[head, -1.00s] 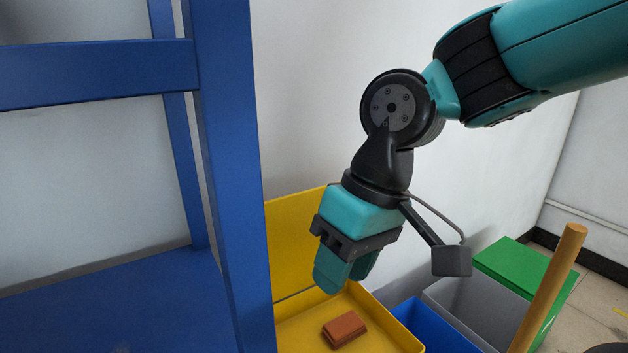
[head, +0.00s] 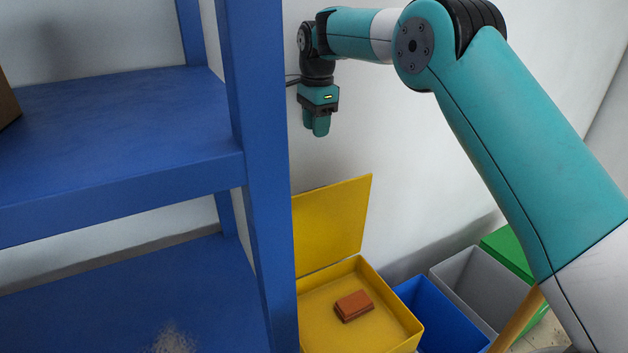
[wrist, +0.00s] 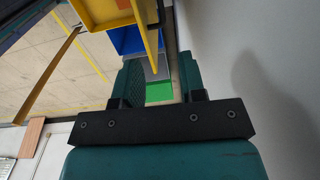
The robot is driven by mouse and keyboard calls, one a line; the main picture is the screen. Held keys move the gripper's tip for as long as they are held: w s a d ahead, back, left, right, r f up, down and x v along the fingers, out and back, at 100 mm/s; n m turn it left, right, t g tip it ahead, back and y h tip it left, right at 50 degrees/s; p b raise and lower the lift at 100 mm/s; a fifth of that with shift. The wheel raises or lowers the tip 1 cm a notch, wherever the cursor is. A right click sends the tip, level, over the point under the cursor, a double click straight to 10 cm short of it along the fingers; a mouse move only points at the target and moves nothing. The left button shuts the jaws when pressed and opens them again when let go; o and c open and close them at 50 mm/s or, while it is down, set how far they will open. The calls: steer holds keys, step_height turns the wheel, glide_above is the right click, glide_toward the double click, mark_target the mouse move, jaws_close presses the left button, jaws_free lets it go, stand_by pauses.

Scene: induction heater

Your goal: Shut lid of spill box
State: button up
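The yellow spill box (head: 398,327) stands on the floor in the head view, partly hidden behind the blue shelf post. Its yellow lid (head: 338,222) stands raised at the back near the wall, so the box is open. A reddish-brown block (head: 353,306) lies inside. My gripper (head: 317,130) points down, above the lid and apart from it. In the wrist view my gripper (wrist: 161,75) has its two fingers spread with nothing held. The lid (wrist: 148,32) shows there nearly edge-on, beyond the fingers, with part of the box (wrist: 98,14) beside it.
A blue shelf (head: 262,170) stands close on the left. A blue bin (head: 440,318), a grey bin (head: 478,282) and a green bin (head: 508,250) stand right of the box. A wooden pole (head: 518,322) rises near them. The white wall is close behind my gripper.

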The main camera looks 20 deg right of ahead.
steer(key=f+p, duration=0.1)
steer(key=f, duration=0.4)
steer(key=f+p, duration=0.2)
steer(key=f, duration=0.4)
steer(key=f+p, duration=0.1)
steer(key=f, duration=0.5)
steer(key=shift+w, duration=0.3)
jaws_close()
